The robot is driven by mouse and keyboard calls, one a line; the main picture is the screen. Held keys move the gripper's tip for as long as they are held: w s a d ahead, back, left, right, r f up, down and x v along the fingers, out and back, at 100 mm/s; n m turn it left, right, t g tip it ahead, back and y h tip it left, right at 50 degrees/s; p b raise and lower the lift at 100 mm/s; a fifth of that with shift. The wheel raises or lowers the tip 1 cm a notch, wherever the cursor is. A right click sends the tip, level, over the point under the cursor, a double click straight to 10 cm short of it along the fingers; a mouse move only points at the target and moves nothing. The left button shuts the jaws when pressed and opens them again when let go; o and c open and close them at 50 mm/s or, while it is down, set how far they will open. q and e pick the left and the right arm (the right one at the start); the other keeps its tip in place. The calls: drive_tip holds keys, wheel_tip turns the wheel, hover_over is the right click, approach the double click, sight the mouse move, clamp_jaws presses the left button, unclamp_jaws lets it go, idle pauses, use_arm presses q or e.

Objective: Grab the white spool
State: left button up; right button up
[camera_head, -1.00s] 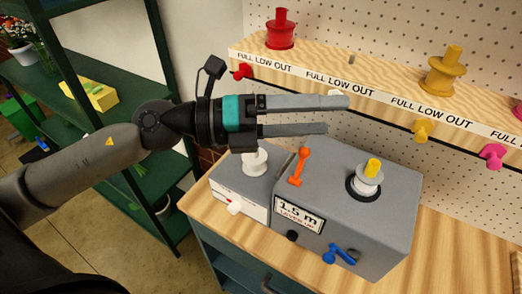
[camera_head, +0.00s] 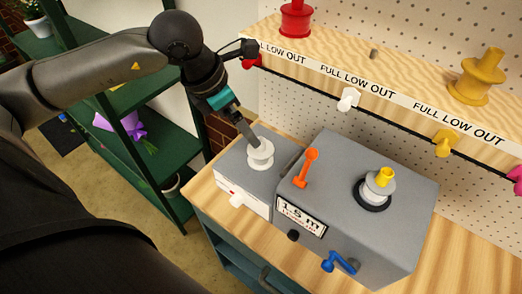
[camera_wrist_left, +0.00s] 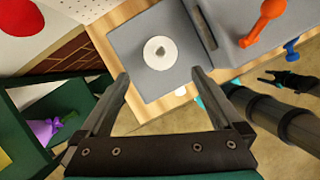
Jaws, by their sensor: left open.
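The white spool (camera_head: 260,153) stands upright on the small grey box (camera_head: 236,168) at the left end of the wooden table. In the left wrist view the spool (camera_wrist_left: 160,52) shows from above, with a hole in its middle. My left gripper (camera_head: 243,132) points down at it from behind and left, its fingers overlapping closely in the head view. In the left wrist view my left gripper (camera_wrist_left: 161,76) is open and empty, and the spool appears just beyond and between its fingertips.
A larger grey machine (camera_head: 335,240) stands right beside the box, with an orange lever (camera_head: 308,168) close to the spool. The wooden shelf (camera_head: 365,60) behind carries red and yellow spools. A green rack (camera_head: 165,165) stands at the left.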

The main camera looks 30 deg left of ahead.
sight(261, 148)
use_arm(q)
drive_tip(key=p+x, duration=0.1)
drive_tip(key=x, duration=1)
drive_tip(key=shift+w+d+f, duration=0.15)
drive_tip(key=shift+w, duration=0.05)
drive_tip(key=shift+c, duration=0.4)
drive_tip(key=c, duration=1.3)
